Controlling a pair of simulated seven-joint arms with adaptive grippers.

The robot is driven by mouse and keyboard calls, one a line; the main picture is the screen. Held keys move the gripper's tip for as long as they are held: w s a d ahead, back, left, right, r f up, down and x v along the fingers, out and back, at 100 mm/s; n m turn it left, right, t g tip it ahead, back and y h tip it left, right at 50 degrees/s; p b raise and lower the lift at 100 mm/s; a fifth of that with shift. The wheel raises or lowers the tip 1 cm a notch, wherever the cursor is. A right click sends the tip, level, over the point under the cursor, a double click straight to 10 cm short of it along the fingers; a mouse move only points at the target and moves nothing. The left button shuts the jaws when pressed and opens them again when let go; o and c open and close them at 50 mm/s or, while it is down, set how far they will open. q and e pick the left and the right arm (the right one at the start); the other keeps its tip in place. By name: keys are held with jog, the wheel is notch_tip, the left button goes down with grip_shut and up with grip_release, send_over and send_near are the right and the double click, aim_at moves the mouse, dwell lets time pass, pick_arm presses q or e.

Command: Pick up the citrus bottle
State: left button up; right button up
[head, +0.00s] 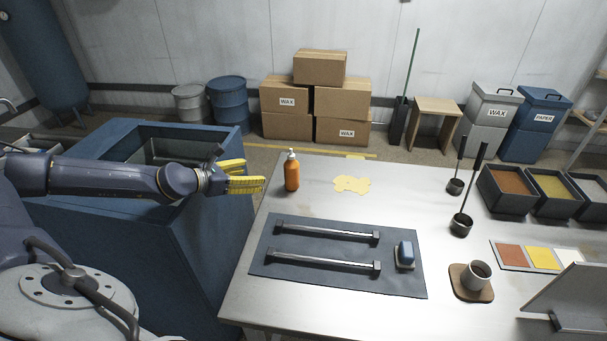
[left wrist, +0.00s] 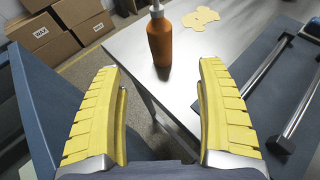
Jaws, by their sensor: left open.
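The citrus bottle (head: 291,172) is orange with a white pump top. It stands upright on the metal table near its far left corner. In the left wrist view the bottle (left wrist: 161,38) shows ahead, between the lines of the two yellow fingers, with its top cut off by the frame. My left gripper (head: 262,176) is open and empty, just left of the bottle and apart from it. Its spread fingers also show in the left wrist view (left wrist: 160,90). My right gripper is not in view.
A yellow wax puddle shape (head: 351,184) lies right of the bottle. A dark mat (head: 338,284) with two metal bars and a blue-topped block is in front. A blue bin (head: 95,215) stands left of the table, beneath my left arm. A cup (head: 476,276) and dippers are further right.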

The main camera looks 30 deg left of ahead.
aim_at(285, 171)
pick_arm(q)
jog(key=x, duration=1.7)
jog(key=shift+f, duration=0.1)
grip_shut()
dwell(0.5)
